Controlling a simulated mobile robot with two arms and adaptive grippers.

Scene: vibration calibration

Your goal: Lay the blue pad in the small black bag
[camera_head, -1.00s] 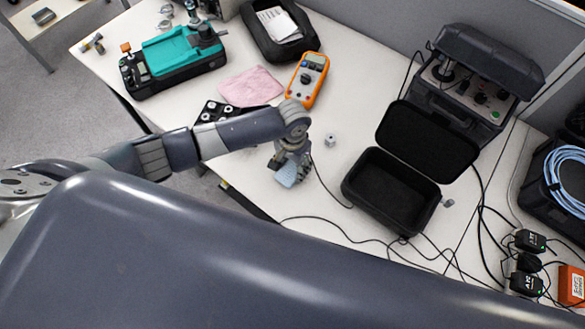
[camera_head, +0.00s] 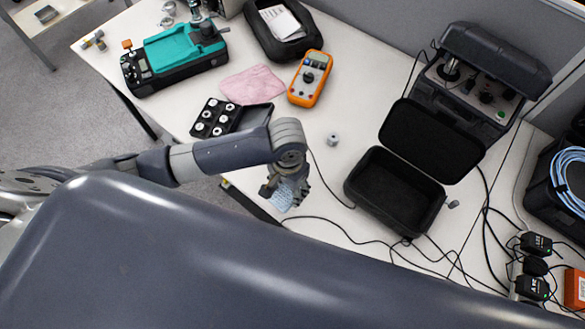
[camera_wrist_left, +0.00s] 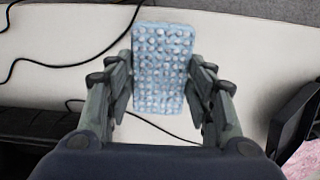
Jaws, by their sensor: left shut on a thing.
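The blue pad (camera_head: 281,199) is a small light-blue block, in the head view below the end of my left arm. In the left wrist view the blue pad (camera_wrist_left: 162,68) shows a face covered in pale bumps. My left gripper (camera_head: 287,187) is shut on it, with a finger on each side, near the table's front edge. The small black bag (camera_head: 425,220) stands open to the right of the gripper, its lid raised at the back. Its inside looks empty. The gripper and pad are apart from it. My right gripper is not in view.
A black tray of white round pieces (camera_head: 217,118), a pink cloth (camera_head: 252,84) and an orange multimeter (camera_head: 309,78) lie behind my left arm. A small metal piece (camera_head: 333,140) sits between gripper and bag. Black cables (camera_head: 345,227) cross the table in front of the bag.

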